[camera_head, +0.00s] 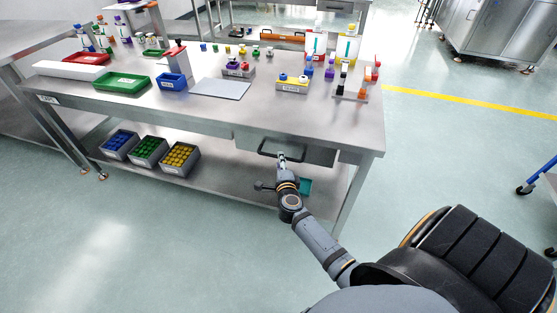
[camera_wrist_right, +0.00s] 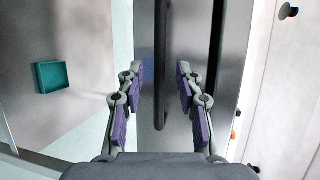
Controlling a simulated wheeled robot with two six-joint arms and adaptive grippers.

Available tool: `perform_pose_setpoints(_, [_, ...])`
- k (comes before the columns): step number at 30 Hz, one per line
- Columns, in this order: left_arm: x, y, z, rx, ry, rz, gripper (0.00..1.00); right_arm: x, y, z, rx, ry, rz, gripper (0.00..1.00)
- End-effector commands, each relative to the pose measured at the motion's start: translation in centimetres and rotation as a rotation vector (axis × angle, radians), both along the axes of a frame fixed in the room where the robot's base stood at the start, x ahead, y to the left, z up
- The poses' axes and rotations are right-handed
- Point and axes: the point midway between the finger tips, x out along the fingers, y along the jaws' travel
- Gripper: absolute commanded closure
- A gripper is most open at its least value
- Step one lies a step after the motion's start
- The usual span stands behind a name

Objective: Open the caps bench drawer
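The caps bench drawer (camera_head: 318,155) is a grey metal box front under the bench's right half, and it looks shut. Its dark bar handle (camera_head: 262,151) also shows in the right wrist view (camera_wrist_right: 161,60) as a long dark bar. My right gripper (camera_head: 282,157) is at the handle in the head view. In the right wrist view its purple-padded fingers (camera_wrist_right: 160,88) are spread apart, with the handle running between them and a visible gap on each side. Contact with the handle cannot be made out. My left gripper is in neither view.
The steel bench top (camera_head: 215,118) carries trays, bins and several coloured caps. A teal bin (camera_head: 306,186) sits on the lower shelf near my right gripper; it also shows in the right wrist view (camera_wrist_right: 52,76). Boxes of coloured caps (camera_head: 149,151) stand on the shelf's left. Floor in front is clear.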

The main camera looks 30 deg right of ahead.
Motion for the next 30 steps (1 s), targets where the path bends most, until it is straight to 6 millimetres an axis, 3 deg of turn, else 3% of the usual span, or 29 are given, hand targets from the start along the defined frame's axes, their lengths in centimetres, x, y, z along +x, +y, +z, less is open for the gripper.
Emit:
perform_pose_setpoints(6, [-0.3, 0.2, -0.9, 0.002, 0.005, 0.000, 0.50, 2.6, -1.3, -0.7, -0.001, 0.001, -0.001, 0.64])
perform_pose_setpoints(16, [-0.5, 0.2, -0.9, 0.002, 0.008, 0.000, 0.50, 3.0, -1.5, -0.6, 0.000, 0.001, 0.000, 0.64])
perform_pose_setpoints(24, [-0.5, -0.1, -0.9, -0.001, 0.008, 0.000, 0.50, 3.0, -1.5, -0.6, -0.001, 0.000, 0.000, 1.00])
perform_pose_setpoints(30, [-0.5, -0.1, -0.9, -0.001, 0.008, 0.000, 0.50, 2.9, -1.5, -0.7, 0.000, 0.001, 0.000, 1.00])
